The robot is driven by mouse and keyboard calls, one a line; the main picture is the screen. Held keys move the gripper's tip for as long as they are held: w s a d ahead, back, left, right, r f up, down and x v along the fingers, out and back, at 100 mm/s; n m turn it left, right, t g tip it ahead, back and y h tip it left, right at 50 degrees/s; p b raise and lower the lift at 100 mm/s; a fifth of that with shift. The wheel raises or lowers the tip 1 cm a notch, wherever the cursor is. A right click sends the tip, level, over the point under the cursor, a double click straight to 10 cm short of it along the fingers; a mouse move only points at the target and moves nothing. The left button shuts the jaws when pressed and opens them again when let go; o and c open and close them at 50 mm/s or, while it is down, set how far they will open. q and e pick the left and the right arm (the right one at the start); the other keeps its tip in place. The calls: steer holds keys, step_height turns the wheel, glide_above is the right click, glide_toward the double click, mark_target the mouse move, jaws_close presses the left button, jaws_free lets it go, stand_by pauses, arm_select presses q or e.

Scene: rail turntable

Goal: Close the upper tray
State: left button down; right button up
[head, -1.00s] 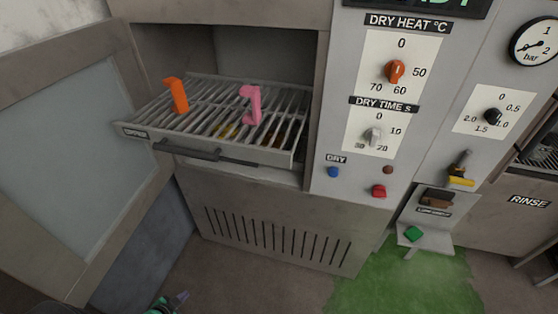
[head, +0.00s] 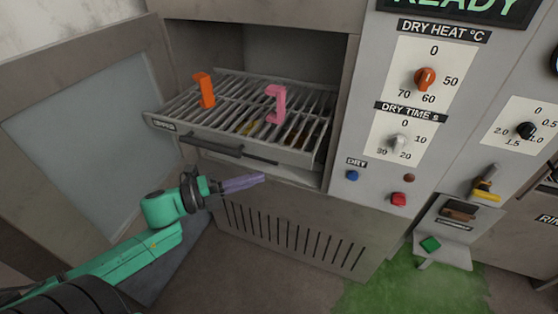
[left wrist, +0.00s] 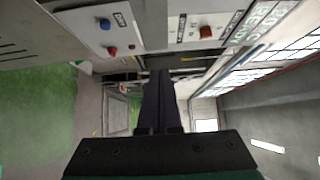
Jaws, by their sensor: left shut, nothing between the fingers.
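The upper tray (head: 190,140) is a slatted metal rack pulled out of the dryer opening in the head view. It has a dark bar handle (head: 232,152) along its front. An orange piece (head: 204,90) and a pink piece (head: 275,103) stand on its slats. My left gripper (head: 258,179) is shut and empty, in front of and below the tray's front edge, apart from the handle. Its shut fingers also show in the left wrist view (left wrist: 158,100). My right gripper is in neither current view.
The dryer door (head: 85,150) stands open on the left. The control panel (head: 400,110) with knobs and buttons is right of the opening. A vented panel (head: 290,235) lies below the tray.

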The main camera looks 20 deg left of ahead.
mark_target(294, 158)
arm_select(q)
steer(key=w+d, duration=0.1)
steer(key=w, duration=0.1)
steer(key=w+d+p, duration=0.1)
steer(key=w, duration=0.2)
steer(key=w+d+p, duration=0.1)
steer(key=w, duration=0.1)
steer(key=shift+w+d+r, duration=0.1)
steer(key=shift+w+d, duration=0.15)
steer(key=shift+d, duration=0.05)
steer(key=shift+w, duration=0.3)
steer(key=shift+f, duration=0.2)
